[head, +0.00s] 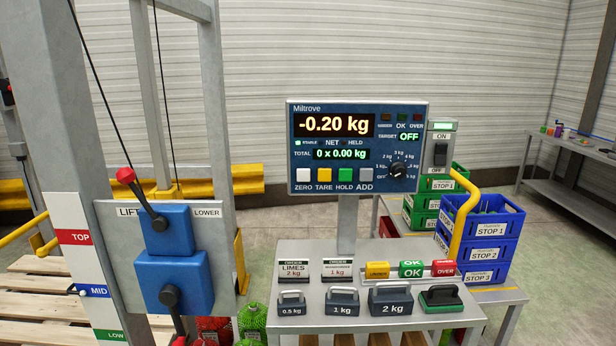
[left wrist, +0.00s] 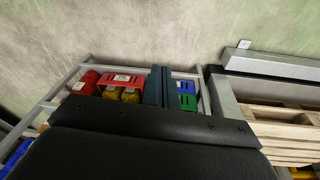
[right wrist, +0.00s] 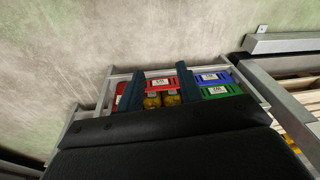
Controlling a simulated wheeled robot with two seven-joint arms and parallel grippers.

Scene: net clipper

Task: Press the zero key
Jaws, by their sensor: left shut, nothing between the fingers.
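The white ZERO key (head: 303,175) is at the left end of the key row on the blue Miltrove scale panel (head: 430,150) in the head view. Yellow TARE (head: 324,175), green HOLD (head: 345,174) and grey ADD (head: 366,174) keys sit to its right. The display (head: 333,125) reads -0.20 kg. My left gripper (left wrist: 160,72) is shut and empty in the left wrist view. My right gripper (right wrist: 156,78) is open in the right wrist view, its fingers apart with nothing held. Neither gripper shows in the head view, and both are away from the panel.
Weights, including the 2 kg one (head: 390,300), stand on the bench (head: 300,256) below the panel. The LIFT/LOWER lever box (head: 170,255) stands at the left. Blue crates (head: 483,225) are at the right. The space before the keys looks clear.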

